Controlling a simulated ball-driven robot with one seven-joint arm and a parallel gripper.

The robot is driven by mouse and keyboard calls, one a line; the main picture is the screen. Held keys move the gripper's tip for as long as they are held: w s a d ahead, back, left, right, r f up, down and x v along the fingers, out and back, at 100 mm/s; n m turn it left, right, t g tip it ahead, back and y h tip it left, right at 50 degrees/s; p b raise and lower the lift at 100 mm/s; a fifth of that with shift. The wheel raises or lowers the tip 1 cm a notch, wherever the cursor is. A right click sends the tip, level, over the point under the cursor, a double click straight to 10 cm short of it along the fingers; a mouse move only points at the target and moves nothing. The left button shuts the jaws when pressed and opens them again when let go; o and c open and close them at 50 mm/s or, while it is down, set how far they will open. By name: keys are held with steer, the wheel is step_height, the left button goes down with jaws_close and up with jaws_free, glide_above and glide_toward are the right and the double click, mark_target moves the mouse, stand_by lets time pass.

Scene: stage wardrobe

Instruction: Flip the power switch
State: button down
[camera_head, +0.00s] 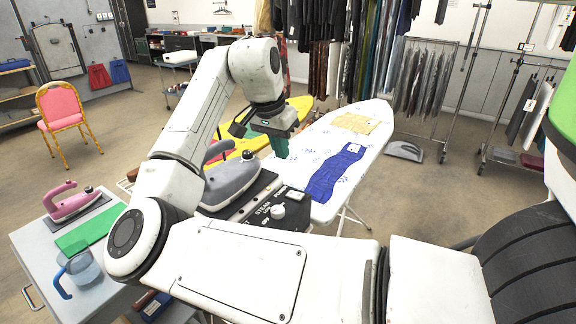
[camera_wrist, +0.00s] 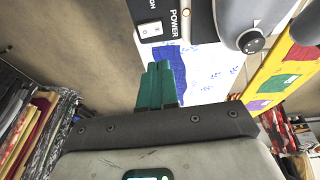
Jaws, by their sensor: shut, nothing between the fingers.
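The power switch (camera_head: 295,195) is a small white rocker on the black control panel (camera_head: 290,214), beside the word POWER. I cannot tell surely which way the rocker is tipped. My gripper (camera_head: 280,152) has green fingers and hangs above the ironing board, beyond the panel. In the wrist view its fingertips (camera_wrist: 160,68) are together, empty, below the switch in the picture and apart from it.
A white steam knob (camera_head: 277,211) sits beside the switch. A grey iron (camera_head: 230,182) stands left of the panel. A blue cloth (camera_head: 335,172) and a yellow cloth (camera_head: 355,123) lie on the ironing board (camera_head: 375,112). A pink iron (camera_head: 72,206) stands on the side table.

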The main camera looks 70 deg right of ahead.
steer(key=shift+v, duration=1.05)
steer(key=shift+w+d, duration=0.1)
